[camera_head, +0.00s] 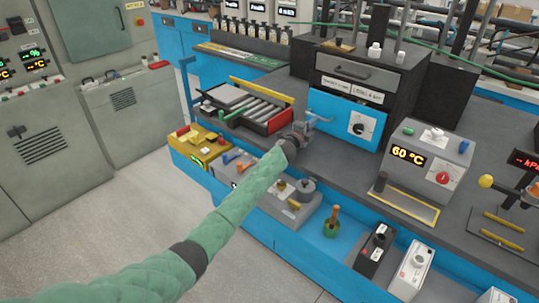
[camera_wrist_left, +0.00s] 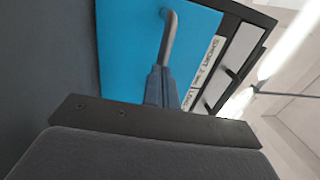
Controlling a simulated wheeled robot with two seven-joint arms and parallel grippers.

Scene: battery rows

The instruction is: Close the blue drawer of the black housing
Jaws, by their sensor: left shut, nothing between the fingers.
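The black housing (camera_head: 411,75) stands on the bench at the back in the head view. Its blue drawer (camera_head: 338,134) has a blue front with a round black dial and a bar handle on the left. I cannot tell exactly how far the front stands out from the housing. My left gripper (camera_head: 308,122) is at the left part of this front, close to the handle. In the left wrist view the shut, empty fingers (camera_wrist_left: 161,85) point at the blue front (camera_wrist_left: 125,45), beside the grey handle (camera_wrist_left: 169,35). Whether they touch it is unclear. My right gripper is not in view.
A grey drawer with a dark handle (camera_head: 342,67) is above the blue one. A roller tray (camera_head: 281,122) with a red end lies left of my gripper. A grey 60 °C unit (camera_head: 430,160) stands to the right. The dark bench top below the housing is partly clear.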

